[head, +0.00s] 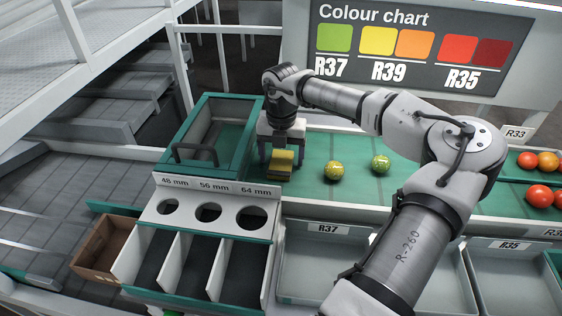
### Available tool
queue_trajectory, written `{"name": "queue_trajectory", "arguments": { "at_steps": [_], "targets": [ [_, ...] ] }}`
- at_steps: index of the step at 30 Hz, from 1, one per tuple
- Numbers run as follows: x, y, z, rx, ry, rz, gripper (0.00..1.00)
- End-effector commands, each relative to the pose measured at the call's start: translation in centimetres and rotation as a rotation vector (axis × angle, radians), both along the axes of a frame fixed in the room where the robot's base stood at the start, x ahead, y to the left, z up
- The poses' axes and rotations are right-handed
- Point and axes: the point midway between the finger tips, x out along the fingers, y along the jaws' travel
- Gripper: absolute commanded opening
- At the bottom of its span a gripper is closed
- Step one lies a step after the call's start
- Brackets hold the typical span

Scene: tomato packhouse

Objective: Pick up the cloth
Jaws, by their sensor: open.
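The yellow cloth (283,159) appears as a small folded, block-like pad with a darker lower edge. It is on the green surface, just right of the green-framed box. My gripper (281,158) points down over it, with one finger on each side. The jaws are open, and I cannot tell whether either finger touches the cloth. The gripper body hides the area above and behind the cloth.
Two greenish tomatoes (334,171) lie right of the gripper. The green-framed box (258,118) with a dark handle stands close on the left. A sizing board (164,207) with round holes is in front. Red tomatoes (539,195) lie far right.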

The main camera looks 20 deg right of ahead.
Motion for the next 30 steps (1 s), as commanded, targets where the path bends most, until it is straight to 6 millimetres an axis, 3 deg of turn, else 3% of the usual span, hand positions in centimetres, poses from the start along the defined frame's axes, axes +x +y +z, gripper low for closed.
{"name": "queue_trajectory", "arguments": {
  "at_steps": [2,13,23,30],
  "targets": [
    [0.0,0.0,0.0,0.000,0.000,0.000,0.78],
    [0.0,0.0,0.0,0.000,0.000,0.000,0.31],
    [0.1,0.0,0.8,-0.001,-0.002,-0.001,0.30],
    [0.1,0.0,5.2,-0.003,-0.004,-0.001,0.30]
  ]
}}
